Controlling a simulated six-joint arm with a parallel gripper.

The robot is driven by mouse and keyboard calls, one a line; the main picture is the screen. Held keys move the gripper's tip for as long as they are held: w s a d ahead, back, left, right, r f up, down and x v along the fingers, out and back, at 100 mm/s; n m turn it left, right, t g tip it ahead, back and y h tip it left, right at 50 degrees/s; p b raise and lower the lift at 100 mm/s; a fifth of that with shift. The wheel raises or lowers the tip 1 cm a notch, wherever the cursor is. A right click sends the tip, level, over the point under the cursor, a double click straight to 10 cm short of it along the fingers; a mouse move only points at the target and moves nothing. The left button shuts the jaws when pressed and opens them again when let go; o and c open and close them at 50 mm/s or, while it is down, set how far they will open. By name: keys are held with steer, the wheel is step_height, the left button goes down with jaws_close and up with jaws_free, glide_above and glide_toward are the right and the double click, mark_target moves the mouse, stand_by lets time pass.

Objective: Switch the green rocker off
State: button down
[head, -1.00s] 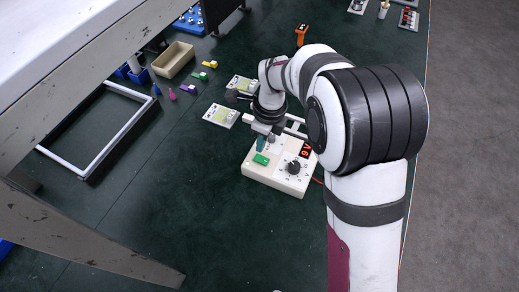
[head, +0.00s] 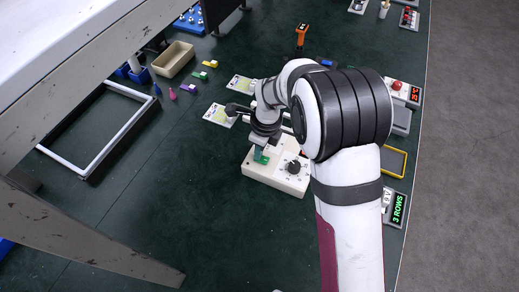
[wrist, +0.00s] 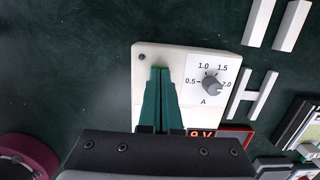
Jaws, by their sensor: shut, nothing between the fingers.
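The white power-supply box (head: 275,180) stands on the dark green table, with a black dial (head: 293,167) on its top. The green rocker (head: 264,160) shows as a small bright green patch beside my fingertips in the head view. My gripper (head: 258,154) is shut and empty, pointing down at the rocker; I cannot tell whether it touches it. In the wrist view my teal fingers (wrist: 160,72) are together over the box (wrist: 144,90) and hide the rocker. The rocker's tilt cannot be made out.
The dial (wrist: 212,84) sits on a scale marked 0.5 to 2.0 A, right of my fingers, above a red display (wrist: 203,134). Two printed cards lie behind the box. Panels stand at the right edge. The table in front is clear.

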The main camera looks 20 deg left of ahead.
mark_target(265, 159)
steer(key=shift+d, duration=0.85)
steer(key=shift+r, duration=0.1)
step_height(265, 159, up, 14)
steer(key=d, duration=0.1)
steer(key=shift+d, duration=0.35)
steer(key=a+f, duration=0.1)
steer(key=f, duration=0.3)
steer(key=a+f, duration=0.1)
steer(key=f, duration=0.4)
steer(key=a+f, duration=0.1)
steer(key=f, duration=0.4)
steer(key=shift+a, duration=0.1)
